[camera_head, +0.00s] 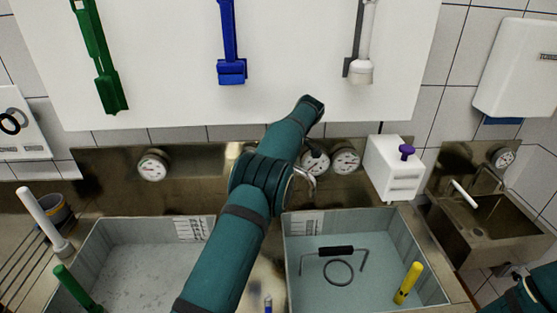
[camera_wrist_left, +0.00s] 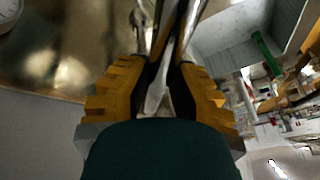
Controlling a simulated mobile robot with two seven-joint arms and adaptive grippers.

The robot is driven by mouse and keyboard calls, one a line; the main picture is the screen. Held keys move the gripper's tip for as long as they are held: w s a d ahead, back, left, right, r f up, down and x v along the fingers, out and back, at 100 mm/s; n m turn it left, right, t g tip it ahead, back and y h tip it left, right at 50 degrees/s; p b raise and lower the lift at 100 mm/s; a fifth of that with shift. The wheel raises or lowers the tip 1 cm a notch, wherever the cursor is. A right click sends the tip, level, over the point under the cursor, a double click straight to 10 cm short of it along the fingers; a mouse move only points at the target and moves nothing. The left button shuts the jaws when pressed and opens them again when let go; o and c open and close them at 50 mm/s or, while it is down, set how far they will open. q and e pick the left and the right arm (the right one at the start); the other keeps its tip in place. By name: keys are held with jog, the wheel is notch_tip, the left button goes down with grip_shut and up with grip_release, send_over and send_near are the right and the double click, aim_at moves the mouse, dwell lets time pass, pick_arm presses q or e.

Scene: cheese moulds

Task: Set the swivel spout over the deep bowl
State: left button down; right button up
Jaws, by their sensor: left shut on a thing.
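The swivel spout is a thin shiny metal pipe. Its curved end (camera_head: 310,183) shows beside my left arm in the head view, near the back left corner of the right bowl (camera_head: 428,262). The left bowl (camera_head: 105,238) lies on the other side of my arm. Which bowl is deeper I cannot tell. In the left wrist view my left gripper (camera_wrist_left: 168,62) has its yellow fingers shut on the metal spout (camera_wrist_left: 188,28). My left arm hides this gripper in the head view. My right gripper is out of view.
A wire tool (camera_head: 336,250) and a yellow-handled tool (camera_head: 408,283) are in the right bowl. A green-handled tool (camera_head: 77,288) leans in the left bowl. Gauges (camera_head: 152,165) line the back panel. A white box with a purple knob (camera_head: 394,170) stands right of the spout.

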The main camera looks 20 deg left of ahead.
pick_arm(q)
jog(key=shift+w, duration=0.15)
dwell(0.3)
jog(key=c, duration=0.8)
grip_release()
jog(key=shift+a+f, duration=0.1)
